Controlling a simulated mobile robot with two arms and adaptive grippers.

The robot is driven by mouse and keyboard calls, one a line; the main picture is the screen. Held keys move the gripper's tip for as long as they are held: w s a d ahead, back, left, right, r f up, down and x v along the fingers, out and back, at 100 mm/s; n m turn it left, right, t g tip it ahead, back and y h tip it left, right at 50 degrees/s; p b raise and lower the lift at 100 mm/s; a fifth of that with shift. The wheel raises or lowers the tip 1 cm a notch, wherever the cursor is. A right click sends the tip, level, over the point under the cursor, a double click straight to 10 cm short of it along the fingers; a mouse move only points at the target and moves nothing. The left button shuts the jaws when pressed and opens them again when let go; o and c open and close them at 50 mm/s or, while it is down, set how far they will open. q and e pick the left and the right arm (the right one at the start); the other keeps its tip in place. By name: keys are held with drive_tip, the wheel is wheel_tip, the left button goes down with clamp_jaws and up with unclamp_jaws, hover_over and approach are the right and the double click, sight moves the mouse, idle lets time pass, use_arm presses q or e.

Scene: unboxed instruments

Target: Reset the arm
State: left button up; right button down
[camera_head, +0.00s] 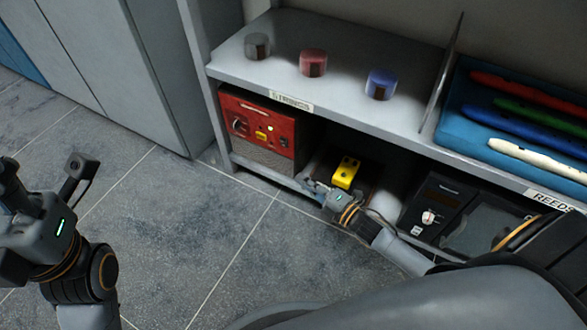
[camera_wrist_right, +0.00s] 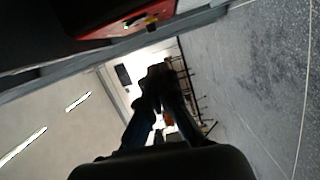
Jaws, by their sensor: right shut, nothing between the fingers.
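My right gripper (camera_head: 316,188) is at the front of the lower shelf, just left of and below a yellow pedal-like box (camera_head: 346,172). It is shut and empty. In the right wrist view its dark fingers (camera_wrist_right: 160,78) come together, with a bright room beyond them. The right arm reaches in from the lower right of the head view. My left gripper (camera_head: 45,175) hangs over the floor at the left edge, its fingers spread wide apart and nothing visible between them.
A red amplifier (camera_head: 262,131) stands left of my right gripper, and a black device (camera_head: 432,205) right of it. Grey, red and blue cylinders sit on the upper shelf (camera_head: 340,105). A blue tray (camera_head: 455,112) there holds several recorder-like instruments. The tiled floor (camera_head: 185,215) is clear.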

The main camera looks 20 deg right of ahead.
drive_tip(key=shift+s+d, duration=0.2)
drive_tip(key=shift+s, duration=0.3)
